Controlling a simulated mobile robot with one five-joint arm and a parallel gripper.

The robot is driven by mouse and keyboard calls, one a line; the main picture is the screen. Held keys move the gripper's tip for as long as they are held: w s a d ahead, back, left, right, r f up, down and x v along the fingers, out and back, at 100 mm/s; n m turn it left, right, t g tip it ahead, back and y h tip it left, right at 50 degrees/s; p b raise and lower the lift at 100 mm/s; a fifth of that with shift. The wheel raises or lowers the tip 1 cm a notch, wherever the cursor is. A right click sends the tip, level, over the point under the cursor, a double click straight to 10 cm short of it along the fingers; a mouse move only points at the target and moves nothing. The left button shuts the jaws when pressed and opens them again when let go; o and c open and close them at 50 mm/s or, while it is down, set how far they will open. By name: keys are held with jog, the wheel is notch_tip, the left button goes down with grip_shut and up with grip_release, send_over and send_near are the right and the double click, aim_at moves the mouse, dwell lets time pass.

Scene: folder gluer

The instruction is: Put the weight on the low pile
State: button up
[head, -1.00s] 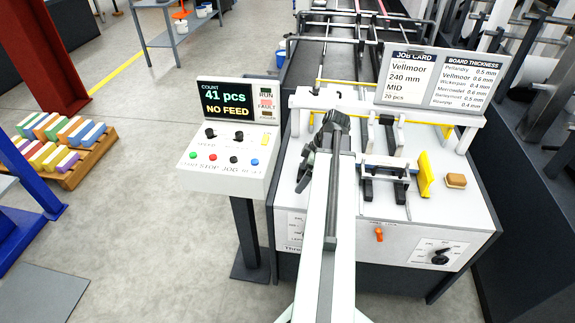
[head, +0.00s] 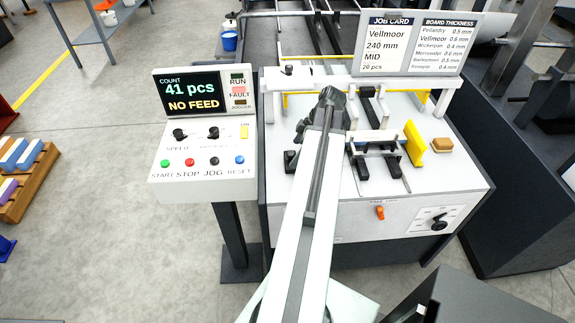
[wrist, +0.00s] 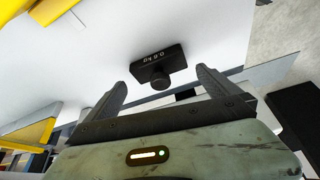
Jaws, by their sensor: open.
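The weight (wrist: 158,67) is a black block with a round knob and white marking, on the white surface ahead of my gripper in the wrist view. A black block at the left edge of the machine top (head: 291,160) in the head view looks like the same weight. My gripper (wrist: 163,80) is open, its two fingers spread to either side of the knob, with nothing held. In the head view my arm hides part of the gripper. A low bluish-white pile (head: 376,138) appears between the black rails, right of my arm; its height is hard to tell.
The control panel (head: 203,135) reads 41 pcs, NO FEED, at the left. A white crossbar (head: 360,83) and the job card sign (head: 388,45) stand behind.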

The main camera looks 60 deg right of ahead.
aim_at(291, 158)
jog(key=b+x, duration=0.4)
jog(key=x, duration=0.1)
jog(key=shift+w+b, duration=0.1)
jog(key=shift+b, duration=0.3)
jog(key=shift+r, duration=0.1)
jog(key=c, duration=1.7)
